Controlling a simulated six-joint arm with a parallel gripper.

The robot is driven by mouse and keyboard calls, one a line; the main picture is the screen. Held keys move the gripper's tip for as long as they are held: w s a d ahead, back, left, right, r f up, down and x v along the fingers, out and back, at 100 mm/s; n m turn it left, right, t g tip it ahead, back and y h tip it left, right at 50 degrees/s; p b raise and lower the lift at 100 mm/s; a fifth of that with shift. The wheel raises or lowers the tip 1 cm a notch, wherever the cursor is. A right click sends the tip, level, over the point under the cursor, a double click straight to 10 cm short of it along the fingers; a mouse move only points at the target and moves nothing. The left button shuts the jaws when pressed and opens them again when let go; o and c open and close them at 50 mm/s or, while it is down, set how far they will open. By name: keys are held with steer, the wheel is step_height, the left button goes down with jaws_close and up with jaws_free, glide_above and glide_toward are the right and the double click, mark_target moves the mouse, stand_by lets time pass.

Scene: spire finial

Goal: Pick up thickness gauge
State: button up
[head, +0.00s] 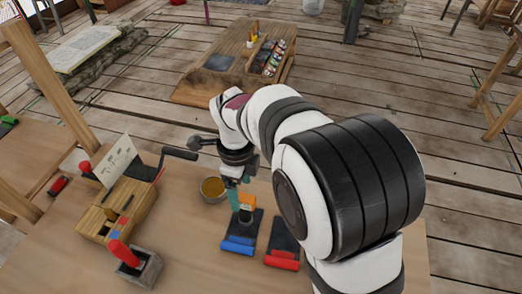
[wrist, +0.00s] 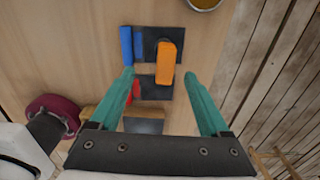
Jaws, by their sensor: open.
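An orange block-like piece (head: 248,200), which may be the thickness gauge, is at the dark plate with a blue handle. In the wrist view the orange piece (wrist: 167,63) stands over that plate, lying ahead of and between my fingertips. My gripper (wrist: 160,76) is open, with its two teal fingers apart and nothing between them in its grasp. In the head view my gripper (head: 236,196) is low over the bench beside the orange piece, partly hidden by my arm.
The blue-handled plate (head: 237,245) and a red-handled plate (head: 282,262) lie side by side on the bench. A round bowl (head: 213,188) stands just left of my gripper. A wooden block device (head: 115,208) and a red-knobbed tool (head: 137,265) are farther left.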

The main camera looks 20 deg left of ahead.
mark_target(244, 206)
steer(key=f, duration=0.9)
steer(key=shift+w+f, duration=0.35)
steer(key=shift+w, duration=0.05)
jaws_close()
